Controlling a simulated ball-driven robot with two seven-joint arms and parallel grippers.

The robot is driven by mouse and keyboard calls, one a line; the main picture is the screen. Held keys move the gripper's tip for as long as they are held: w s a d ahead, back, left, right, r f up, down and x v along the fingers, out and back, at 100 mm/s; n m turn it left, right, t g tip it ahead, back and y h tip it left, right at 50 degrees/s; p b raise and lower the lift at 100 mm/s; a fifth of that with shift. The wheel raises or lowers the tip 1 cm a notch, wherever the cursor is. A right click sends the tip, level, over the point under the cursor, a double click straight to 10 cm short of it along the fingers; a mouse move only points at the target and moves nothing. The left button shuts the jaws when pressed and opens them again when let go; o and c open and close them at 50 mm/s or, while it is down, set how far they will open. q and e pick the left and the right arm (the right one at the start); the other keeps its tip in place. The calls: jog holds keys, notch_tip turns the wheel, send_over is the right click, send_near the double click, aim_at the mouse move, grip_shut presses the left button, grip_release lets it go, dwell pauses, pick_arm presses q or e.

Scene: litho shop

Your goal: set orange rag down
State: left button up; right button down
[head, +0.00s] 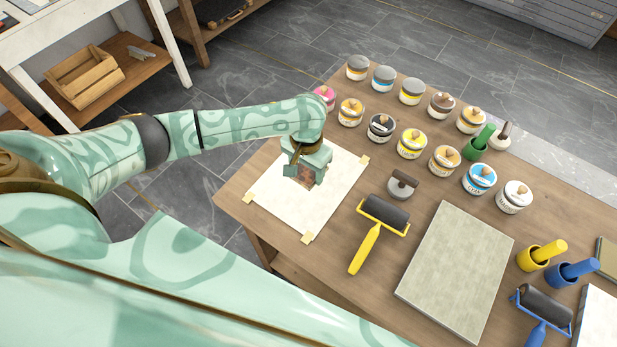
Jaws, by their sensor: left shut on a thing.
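My left gripper (304,175) is over the left end of the wooden table, above a pale sheet (295,210) with tan tape at its corners. It points down and is shut on a small brownish-orange patch of cloth, the orange rag (305,176). Most of the rag is hidden by the gripper. I cannot tell whether the rag touches the sheet. My right gripper is not in view.
Rows of ink jars (411,143) stand along the table's back. A yellow-handled roller (364,246) and a grey slab (458,270) lie to the right. A blue-handled roller (545,305) is near the right edge. The sheet is otherwise bare.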

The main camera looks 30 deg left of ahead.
aim_at(307, 173)
pick_arm(q)
jog(key=shift+w+a+f+b, duration=0.25)
jog(key=shift+w+f, duration=0.15)
jog(key=shift+f, duration=0.1)
jog(key=shift+w+a+f+b, duration=0.1)
jog(key=shift+w+f+b, duration=0.15)
jog(key=shift+w+f, duration=0.2)
notch_tip(307, 173, down, 4)
jog(key=b, duration=0.3)
jog(key=shift+w+a, duration=0.1)
jog(key=shift+w, duration=0.05)
jog(key=shift+r, duration=0.25)
jog(key=o, duration=1.1)
jog(key=shift+f, duration=0.2)
jog(key=shift+r+p, duration=0.3)
notch_tip(307, 173, up, 12)
jog(key=p, duration=0.6)
jog(key=shift+f+p, duration=0.1)
jog(key=shift+p, duration=0.25)
